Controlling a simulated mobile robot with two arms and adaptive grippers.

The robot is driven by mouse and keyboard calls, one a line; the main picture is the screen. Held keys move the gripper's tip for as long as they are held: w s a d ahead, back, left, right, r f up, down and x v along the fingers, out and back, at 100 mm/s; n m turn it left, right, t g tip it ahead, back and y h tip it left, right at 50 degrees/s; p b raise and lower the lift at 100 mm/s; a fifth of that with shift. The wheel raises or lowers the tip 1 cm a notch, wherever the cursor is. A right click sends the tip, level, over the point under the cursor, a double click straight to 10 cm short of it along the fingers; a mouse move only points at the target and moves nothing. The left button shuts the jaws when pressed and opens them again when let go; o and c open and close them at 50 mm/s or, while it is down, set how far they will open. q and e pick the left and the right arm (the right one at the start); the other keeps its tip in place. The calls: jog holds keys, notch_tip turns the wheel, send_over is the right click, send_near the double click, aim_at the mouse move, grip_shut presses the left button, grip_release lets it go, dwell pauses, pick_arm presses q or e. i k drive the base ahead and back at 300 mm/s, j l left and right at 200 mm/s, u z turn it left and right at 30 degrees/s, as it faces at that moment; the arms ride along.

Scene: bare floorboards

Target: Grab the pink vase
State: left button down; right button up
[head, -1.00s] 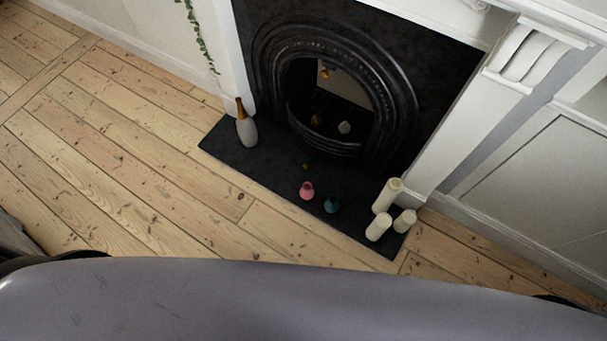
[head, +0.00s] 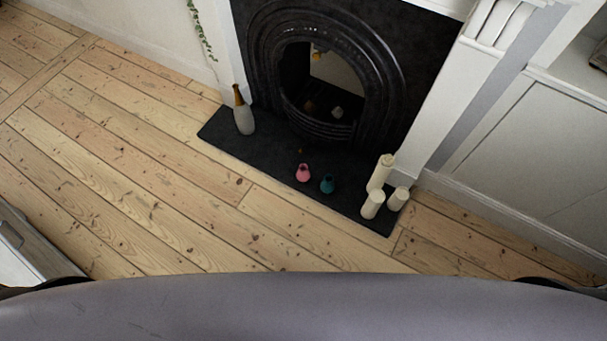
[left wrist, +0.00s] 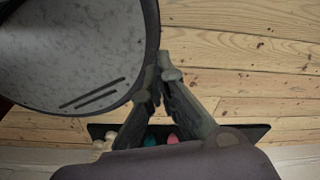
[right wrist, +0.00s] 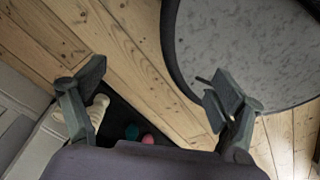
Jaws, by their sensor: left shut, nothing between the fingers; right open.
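The small pink vase (head: 303,173) stands on the dark hearth slab (head: 270,168) in front of the fireplace, just left of a teal vase (head: 328,184). In the left wrist view the pink vase (left wrist: 172,138) shows small beyond my left gripper (left wrist: 158,72), whose fingers meet with nothing between them. In the right wrist view the pink vase (right wrist: 148,139) shows low between the spread fingers of my right gripper (right wrist: 150,88), which is open and empty. Both grippers are well apart from the vase. Neither gripper shows in the head view.
Cream candles (head: 380,173) stand at the slab's right end. A white bottle with a brown neck (head: 243,112) stands at its left end. The black fireplace (head: 385,75) rises behind. The floorboards (head: 190,200) in front are clear. A pale cabinet edge (head: 22,250) shows at lower left.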

aim_at(302, 175)
jog(key=j+z, duration=0.1)
jog(key=z, duration=0.7)
jog(key=j+z, duration=0.75)
jog(key=j, duration=0.25)
jog(key=j+z, duration=0.35)
jog(key=j, duration=0.15)
